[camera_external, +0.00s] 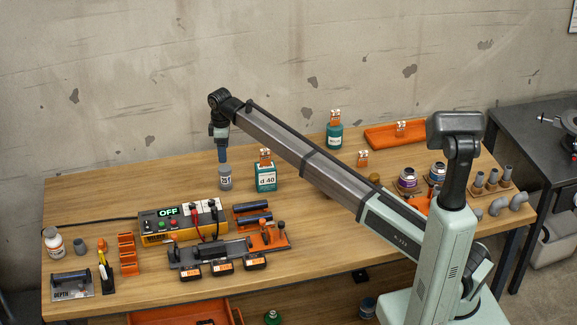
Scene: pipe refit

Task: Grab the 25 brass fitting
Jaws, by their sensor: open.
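My gripper (223,158) points straight down over the left-middle part of the table, with its jaws open. Directly below it stands a small grey cylinder (226,181) with a white label that seems to start with "25". The fingertips are at about the height of its top; I cannot tell whether they touch or straddle it. A small brass-coloured piece (374,178) sits farther right, partly hidden behind my arm. Its marking cannot be read, so I cannot tell which piece is the 25 brass fitting.
A green "d-40" container (266,177) stands close to the right of the grey cylinder. A yellow power box (185,222) reading "OFF" and a black-and-orange fixture (225,255) lie in front. A teal bottle (335,135) and orange tray (395,135) are behind. The back left is clear.

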